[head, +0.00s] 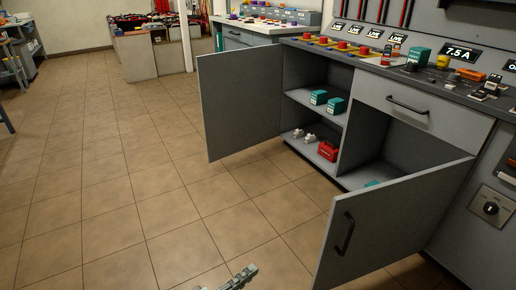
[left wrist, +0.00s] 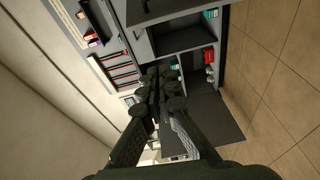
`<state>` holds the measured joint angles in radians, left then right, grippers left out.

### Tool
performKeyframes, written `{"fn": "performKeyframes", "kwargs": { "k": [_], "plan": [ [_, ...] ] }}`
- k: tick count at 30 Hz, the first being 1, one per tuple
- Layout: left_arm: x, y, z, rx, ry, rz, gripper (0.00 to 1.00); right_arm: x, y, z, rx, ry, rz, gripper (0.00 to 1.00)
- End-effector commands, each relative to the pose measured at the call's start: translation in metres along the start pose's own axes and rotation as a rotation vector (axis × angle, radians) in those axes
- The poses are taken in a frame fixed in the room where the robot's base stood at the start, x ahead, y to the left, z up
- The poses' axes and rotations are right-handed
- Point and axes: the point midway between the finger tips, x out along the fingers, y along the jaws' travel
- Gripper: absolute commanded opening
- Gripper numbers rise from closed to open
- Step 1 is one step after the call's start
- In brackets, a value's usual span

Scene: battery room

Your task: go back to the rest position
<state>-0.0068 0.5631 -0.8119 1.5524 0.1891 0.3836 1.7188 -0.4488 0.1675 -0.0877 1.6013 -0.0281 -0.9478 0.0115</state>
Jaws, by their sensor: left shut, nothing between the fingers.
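My left gripper (head: 238,277) shows only in part at the bottom edge of the head view, over the tiled floor and in front of the open cabinet (head: 362,52). In the left wrist view its two fingers (left wrist: 160,88) come together at the tips, with nothing between them. It touches nothing that I can see. My right gripper is in neither view.
Two cabinet doors stand open: a left door (head: 240,100) and a right door (head: 390,225) that juts toward me. Teal boxes (head: 336,105) and a red box (head: 327,151) sit on the shelves. A drawer (head: 425,105) is shut. The floor (head: 100,170) at left is clear.

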Motion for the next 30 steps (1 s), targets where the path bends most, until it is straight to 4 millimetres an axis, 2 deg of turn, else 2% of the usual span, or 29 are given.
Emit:
{"fn": "performKeyframes", "kwargs": {
  "k": [1,5,8,11,14,19,21,24,30],
  "plan": [
    [-0.016,-0.011,-0.017,0.035,0.002,-0.037,0.0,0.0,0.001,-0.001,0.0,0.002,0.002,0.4],
    [-0.033,-0.048,-0.046,0.247,0.072,-0.206,0.0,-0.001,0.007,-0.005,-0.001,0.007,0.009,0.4],
    [-0.056,-0.077,-0.071,0.412,0.101,-0.356,0.0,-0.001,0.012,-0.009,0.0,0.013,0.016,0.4],
    [-0.088,-0.107,-0.098,0.579,0.107,-0.528,0.0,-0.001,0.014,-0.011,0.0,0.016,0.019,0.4],
    [-0.133,-0.139,-0.127,0.754,0.08,-0.734,0.0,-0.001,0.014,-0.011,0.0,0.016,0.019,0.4],
    [-0.238,-0.183,-0.171,1.021,-0.081,-1.136,0.0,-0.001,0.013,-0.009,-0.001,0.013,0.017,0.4],
    [-0.28,-0.193,-0.182,1.092,-0.174,-1.274,0.0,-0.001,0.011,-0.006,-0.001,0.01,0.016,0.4],
    [-0.333,-0.201,-0.193,1.155,-0.308,-1.432,0.0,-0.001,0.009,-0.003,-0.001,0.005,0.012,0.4],
    [-0.424,-0.202,-0.201,1.202,-0.583,-1.666,0.0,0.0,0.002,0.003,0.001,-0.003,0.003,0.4]
  ]
}}
